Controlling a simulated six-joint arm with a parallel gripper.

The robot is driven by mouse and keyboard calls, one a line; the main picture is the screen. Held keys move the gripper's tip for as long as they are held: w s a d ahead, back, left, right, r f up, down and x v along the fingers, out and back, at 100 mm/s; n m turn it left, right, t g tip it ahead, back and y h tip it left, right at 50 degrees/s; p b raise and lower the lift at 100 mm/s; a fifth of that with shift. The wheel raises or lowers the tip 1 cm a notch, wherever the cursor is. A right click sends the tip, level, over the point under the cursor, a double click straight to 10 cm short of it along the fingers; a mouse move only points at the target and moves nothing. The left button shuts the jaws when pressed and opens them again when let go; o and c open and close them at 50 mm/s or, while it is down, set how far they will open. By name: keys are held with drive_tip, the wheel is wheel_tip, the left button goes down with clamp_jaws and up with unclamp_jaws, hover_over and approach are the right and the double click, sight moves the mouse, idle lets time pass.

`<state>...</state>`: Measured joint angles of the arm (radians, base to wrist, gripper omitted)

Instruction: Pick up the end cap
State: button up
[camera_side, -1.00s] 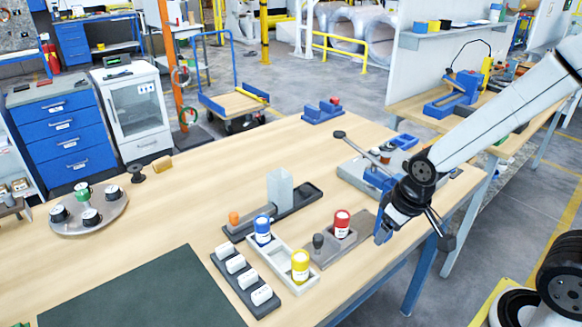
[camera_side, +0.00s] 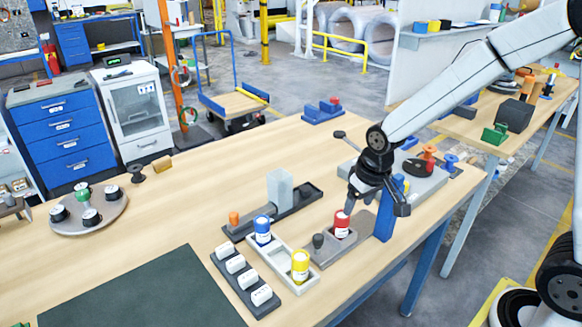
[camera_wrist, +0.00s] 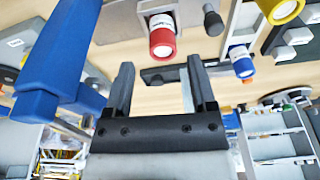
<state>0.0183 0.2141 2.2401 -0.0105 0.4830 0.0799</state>
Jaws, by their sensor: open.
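No part is clearly marked as the end cap, so I cannot tell which one it is. A red labelled cylinder (camera_side: 342,224) stands upright in a grey holder (camera_side: 350,250); it also shows in the wrist view (camera_wrist: 162,38). My gripper (camera_side: 350,205) is close above and to the right of this cylinder, with their exact gap unclear. In the wrist view my gripper (camera_wrist: 160,72) has its two dark fingers apart with nothing between them. A blue cylinder (camera_side: 263,230) and a yellow cylinder (camera_side: 300,265) stand in a pale tray (camera_side: 275,262).
A tall blue post (camera_side: 385,215) rises just right of my gripper, large in the wrist view (camera_wrist: 58,50). A dark knob (camera_side: 318,241) stands beside the red cylinder. A rack of white blocks (camera_side: 241,276) lies front left. A round tray (camera_side: 105,222) holds several cups. The table's left middle is clear.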

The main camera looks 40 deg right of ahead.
drive_tip(key=w+d+m, duration=0.2)
drive_tip(key=w, duration=1)
drive_tip(key=m+g, duration=0.1)
drive_tip(key=m, duration=0.1)
hover_over(305, 188)
drive_tip(key=shift+h, duration=0.3)
drive_tip(key=shift+s+a+f, duration=0.1)
drive_tip(key=shift+s+f, duration=0.05)
drive_tip(key=shift+f, duration=0.5)
drive_tip(key=shift+s+a+f, duration=0.1)
drive_tip(key=shift+s+f, duration=0.05)
drive_tip(key=shift+f, duration=0.5)
drive_tip(key=shift+s+a+f, duration=0.1)
drive_tip(key=shift+s+f, duration=0.05)
drive_tip(key=shift+f, duration=0.5)
drive_tip(key=shift+f, duration=0.1)
drive_tip(key=shift+w+d+f+n, duration=0.15)
drive_tip(key=shift+f+n, duration=0.15)
drive_tip(key=shift+f, duration=0.9)
drive_tip(key=shift+f, duration=0.1)
drive_tip(key=shift+w+d+f, duration=0.1)
drive_tip(key=shift+w+f, duration=0.05)
drive_tip(key=shift+f, duration=1.1)
drive_tip(key=shift+w+d+f, duration=0.1)
drive_tip(key=shift+f, duration=1.1)
